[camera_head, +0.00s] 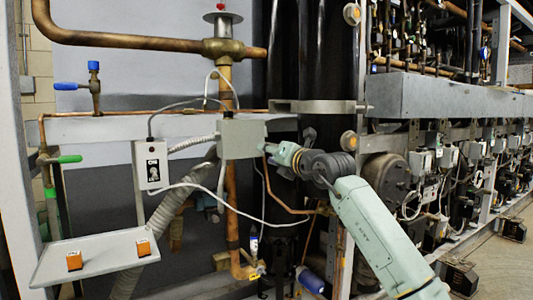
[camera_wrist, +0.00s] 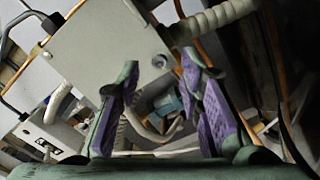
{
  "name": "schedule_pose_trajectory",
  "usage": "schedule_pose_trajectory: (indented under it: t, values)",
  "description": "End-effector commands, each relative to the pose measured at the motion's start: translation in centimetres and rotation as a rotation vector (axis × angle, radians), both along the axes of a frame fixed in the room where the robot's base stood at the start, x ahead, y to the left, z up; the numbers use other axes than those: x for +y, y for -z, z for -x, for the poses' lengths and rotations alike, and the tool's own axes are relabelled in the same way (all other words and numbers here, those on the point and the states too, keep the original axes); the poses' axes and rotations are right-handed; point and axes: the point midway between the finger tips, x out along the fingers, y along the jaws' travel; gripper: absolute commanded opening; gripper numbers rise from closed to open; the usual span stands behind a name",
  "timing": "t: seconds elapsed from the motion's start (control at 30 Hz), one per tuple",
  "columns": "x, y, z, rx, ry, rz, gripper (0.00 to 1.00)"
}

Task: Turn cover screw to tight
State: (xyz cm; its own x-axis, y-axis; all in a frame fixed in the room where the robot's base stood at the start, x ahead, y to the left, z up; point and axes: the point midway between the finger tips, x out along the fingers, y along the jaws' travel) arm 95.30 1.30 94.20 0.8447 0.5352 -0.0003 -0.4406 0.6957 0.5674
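A grey box (camera_head: 243,138) with a flat cover is mounted on the pipework in the middle of the head view. In the wrist view its cover (camera_wrist: 110,60) fills the upper left. The round cover screw (camera_wrist: 159,61) sits near the cover's right corner. My gripper (camera_wrist: 160,72) is open and empty, with purple-padded fingers on both sides of the screw in the picture. No contact is visible, and the remaining distance is hard to tell. In the head view my gripper (camera_head: 269,149) is at the box's lower right edge, and the screw cannot be made out.
A switch box (camera_head: 151,166) hangs left of the grey box, with cables and a ribbed conduit (camera_head: 192,144) between them. A tray (camera_head: 105,252) with two orange blocks is at lower left. Copper pipes and a dark cylinder (camera_head: 333,70) crowd close around my arm.

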Motion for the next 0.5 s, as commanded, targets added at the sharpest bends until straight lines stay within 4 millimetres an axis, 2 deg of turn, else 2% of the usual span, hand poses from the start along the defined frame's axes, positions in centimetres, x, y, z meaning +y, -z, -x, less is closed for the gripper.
schedule_pose_trajectory:
  t: [0.3,0.5]
  values:
    - [-3.8,0.0,5.8,-0.001,0.002,-0.001,0.34]
    - [-5.0,0.0,7.9,0.000,0.001,0.000,0.34]
